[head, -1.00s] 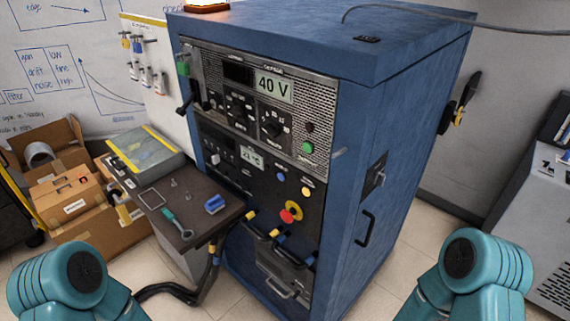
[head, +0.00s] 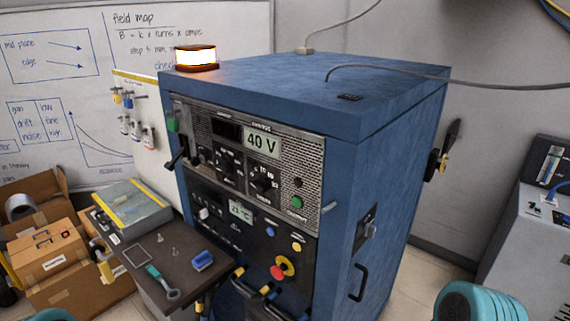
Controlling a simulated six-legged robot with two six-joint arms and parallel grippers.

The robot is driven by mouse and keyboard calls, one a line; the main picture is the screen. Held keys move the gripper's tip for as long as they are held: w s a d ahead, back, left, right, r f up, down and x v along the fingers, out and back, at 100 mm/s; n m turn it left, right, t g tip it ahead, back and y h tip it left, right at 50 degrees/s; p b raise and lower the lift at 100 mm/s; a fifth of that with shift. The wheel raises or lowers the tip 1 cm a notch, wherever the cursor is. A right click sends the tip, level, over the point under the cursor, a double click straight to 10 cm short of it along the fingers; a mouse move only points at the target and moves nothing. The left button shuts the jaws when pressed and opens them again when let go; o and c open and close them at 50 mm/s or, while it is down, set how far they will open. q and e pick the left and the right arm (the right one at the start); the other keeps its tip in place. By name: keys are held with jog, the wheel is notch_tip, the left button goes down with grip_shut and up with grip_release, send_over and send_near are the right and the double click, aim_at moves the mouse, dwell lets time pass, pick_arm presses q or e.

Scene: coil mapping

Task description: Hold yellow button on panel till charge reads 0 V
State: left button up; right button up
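The blue cabinet (head: 370,110) stands in the middle with its panel facing front left. The yellow button (head: 297,246) is low on the right of the dark lower panel, beside a blue button (head: 270,231). The charge display (head: 262,142) on the upper panel reads 40 V. A red mushroom knob on a yellow ring (head: 280,271) sits below the yellow button. Nothing touches the yellow button. Only teal parts of my arms show at the bottom corners; both grippers are out of the frame.
A lit amber-white lamp (head: 196,57) stands on the cabinet top. A side table (head: 180,262) with a wrench and a blue block adjoins the panel's left. Cables and handles are below the panel. A grey console (head: 525,240) stands at right.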

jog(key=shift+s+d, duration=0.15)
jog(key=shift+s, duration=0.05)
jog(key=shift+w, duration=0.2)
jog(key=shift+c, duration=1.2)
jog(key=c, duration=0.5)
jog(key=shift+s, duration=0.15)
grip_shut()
